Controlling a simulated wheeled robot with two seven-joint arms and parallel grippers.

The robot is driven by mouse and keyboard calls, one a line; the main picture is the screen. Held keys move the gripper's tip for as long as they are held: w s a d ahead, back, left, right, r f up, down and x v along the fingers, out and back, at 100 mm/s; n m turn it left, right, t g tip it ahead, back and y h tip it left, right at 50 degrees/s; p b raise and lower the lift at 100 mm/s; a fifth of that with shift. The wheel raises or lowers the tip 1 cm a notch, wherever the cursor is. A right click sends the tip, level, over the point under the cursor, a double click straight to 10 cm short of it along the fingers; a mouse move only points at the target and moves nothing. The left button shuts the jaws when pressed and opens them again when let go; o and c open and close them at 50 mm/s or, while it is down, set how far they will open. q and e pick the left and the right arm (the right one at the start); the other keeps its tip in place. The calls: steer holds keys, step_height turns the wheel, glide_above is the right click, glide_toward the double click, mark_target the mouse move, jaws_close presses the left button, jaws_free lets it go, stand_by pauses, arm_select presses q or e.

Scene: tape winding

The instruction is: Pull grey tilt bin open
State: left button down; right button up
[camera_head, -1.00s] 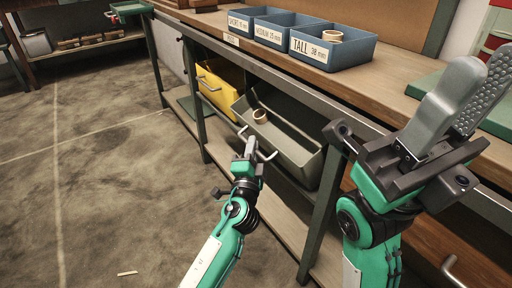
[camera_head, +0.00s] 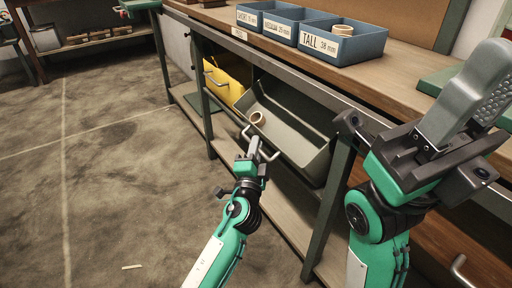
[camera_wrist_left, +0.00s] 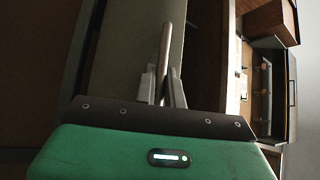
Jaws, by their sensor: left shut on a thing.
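The grey tilt bin (camera_head: 290,137) hangs under the workbench, tilted outward with its open top showing. A tan tape roll (camera_head: 257,119) lies inside at its left end. My left gripper (camera_head: 254,147) is at the bin's front, shut on its metal bar handle. In the left wrist view, the handle (camera_wrist_left: 166,50) runs between the two fingertips (camera_wrist_left: 163,85). My right gripper (camera_head: 468,95) is raised above the bench edge at the right, empty, with one finger's textured inner pad showing; its fingers look apart.
A yellow bin (camera_head: 238,88) hangs left of the grey one. Blue labelled trays (camera_head: 358,48) stand on the bench top, the TALL one holding a tan roll (camera_head: 342,30). A bench leg (camera_head: 330,205) stands right of the grey bin. The floor (camera_head: 110,190) at left is mostly clear.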

arm_select(q)
steer(key=c, duration=1.5)
jaws_free()
steer(key=v, duration=1.4)
steer(key=shift+f, duration=0.1)
